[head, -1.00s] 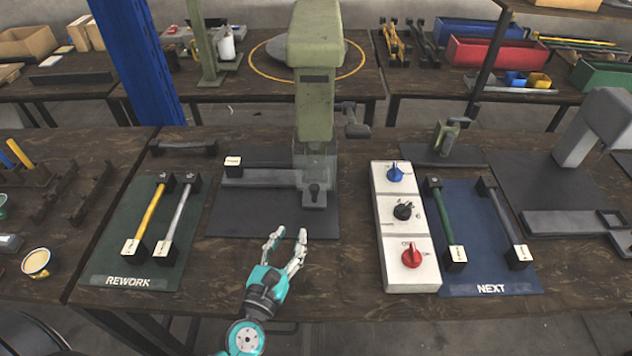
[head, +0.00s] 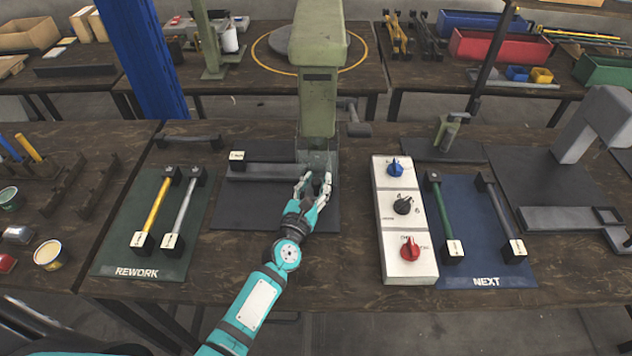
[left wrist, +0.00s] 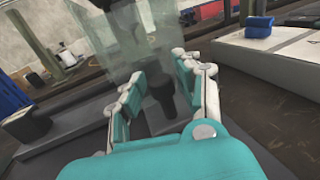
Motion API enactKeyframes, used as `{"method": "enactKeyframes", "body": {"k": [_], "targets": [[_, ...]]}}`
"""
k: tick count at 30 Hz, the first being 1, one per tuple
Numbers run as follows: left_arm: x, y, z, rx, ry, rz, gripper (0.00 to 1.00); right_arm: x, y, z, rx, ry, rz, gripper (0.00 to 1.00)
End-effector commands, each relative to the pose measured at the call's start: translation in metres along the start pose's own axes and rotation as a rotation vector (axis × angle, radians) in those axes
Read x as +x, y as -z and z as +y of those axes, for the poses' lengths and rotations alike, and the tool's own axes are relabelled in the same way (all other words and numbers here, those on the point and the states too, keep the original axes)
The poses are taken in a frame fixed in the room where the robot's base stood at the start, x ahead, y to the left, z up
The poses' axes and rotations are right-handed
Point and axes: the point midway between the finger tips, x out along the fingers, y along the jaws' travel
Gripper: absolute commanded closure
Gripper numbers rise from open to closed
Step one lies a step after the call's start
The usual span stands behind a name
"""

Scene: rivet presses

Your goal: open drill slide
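The green drill press (head: 318,100) stands on a dark mat at the middle of the table. A clear guard sits at its foot; it also shows in the left wrist view (left wrist: 135,50). A grey slide bar (head: 262,173) runs left from the foot, with a white-labelled block at its left end. My left gripper (head: 316,178) is at the slide's dark knob, its fingers apart. In the left wrist view the knob (left wrist: 161,92) stands between the fingers, with gaps on both sides. My right gripper is not in view.
A white switch box (head: 404,225) with blue, black and red knobs stands to the right. The REWORK mat (head: 120,258) with two handled bars lies left, the NEXT mat (head: 475,265) with two more lies right. The table front is mostly clear.

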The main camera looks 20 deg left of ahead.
Motion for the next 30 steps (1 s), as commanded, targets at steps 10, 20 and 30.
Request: {"method": "enactKeyframes", "body": {"k": [10, 20, 30], "targets": [[0.0, 0.0, 0.0, 0.001, 0.0, 0.0, 0.88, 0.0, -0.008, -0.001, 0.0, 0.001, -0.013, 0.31], [0.0, 0.0, 0.0, 0.001, 0.0, 0.0, 1.0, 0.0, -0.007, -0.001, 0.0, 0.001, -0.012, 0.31], [-0.035, 0.002, -0.011, 0.0, 0.002, 0.004, 1.0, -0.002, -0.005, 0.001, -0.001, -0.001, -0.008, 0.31]]}}
